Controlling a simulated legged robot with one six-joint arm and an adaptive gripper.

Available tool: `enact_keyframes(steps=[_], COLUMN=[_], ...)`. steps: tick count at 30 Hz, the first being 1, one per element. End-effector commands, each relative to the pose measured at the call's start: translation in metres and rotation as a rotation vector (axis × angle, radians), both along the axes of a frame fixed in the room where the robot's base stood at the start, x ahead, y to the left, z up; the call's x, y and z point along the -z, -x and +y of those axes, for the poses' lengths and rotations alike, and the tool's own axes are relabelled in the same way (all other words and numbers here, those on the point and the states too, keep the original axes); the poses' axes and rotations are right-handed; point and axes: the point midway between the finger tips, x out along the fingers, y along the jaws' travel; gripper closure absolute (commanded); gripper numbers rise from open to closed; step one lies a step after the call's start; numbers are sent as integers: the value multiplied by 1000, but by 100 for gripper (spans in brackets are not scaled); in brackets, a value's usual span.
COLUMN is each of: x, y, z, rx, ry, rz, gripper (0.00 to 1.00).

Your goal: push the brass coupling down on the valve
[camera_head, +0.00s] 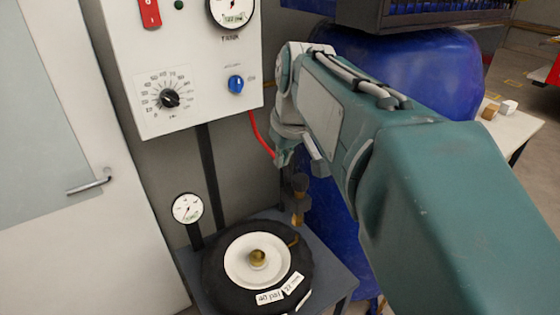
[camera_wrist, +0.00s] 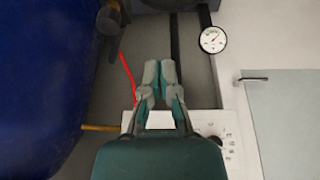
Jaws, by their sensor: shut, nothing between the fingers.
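The brass coupling (camera_head: 298,213) shows as a small brass piece below a dark cylinder, just above the wheel's right rear side in the head view. A short brass valve (camera_head: 293,241) seems to stand on the black tyre (camera_head: 218,275) below it; whether they touch I cannot tell. My gripper (camera_head: 283,158) is above and slightly left of the coupling, apart from it. In the wrist view my gripper (camera_wrist: 160,66) has its fingers together and empty. The dark cylinder (camera_wrist: 108,18) shows at that view's upper left; its brass end is not clear.
A white panel (camera_head: 205,95) with a dial, blue knob and gauge stands behind. A red hose (camera_head: 261,135) runs from it behind my gripper. A blue drum (camera_head: 425,75) stands behind my arm. A small gauge (camera_head: 187,208) stands left of the wheel, which lies on a grey table (camera_head: 338,283).

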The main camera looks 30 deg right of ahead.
Motion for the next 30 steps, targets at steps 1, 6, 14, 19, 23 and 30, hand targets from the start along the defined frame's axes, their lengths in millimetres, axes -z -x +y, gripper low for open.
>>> enact_keyframes(steps=[1, 6, 14, 19, 23, 30], x=[-4, -15, -21, -21, -21, -3], y=[-7, -22, -29, -29, -29, -34], z=[-16, -60, -94, -95, -95, -94], rx=[7, -1, -14, -16, -15, -15], ry=[-3, -15, -26, -25, -26, -28], rz=[10, 34, 48, 48, 48, 51], gripper=[100, 100, 100, 100, 100, 100])
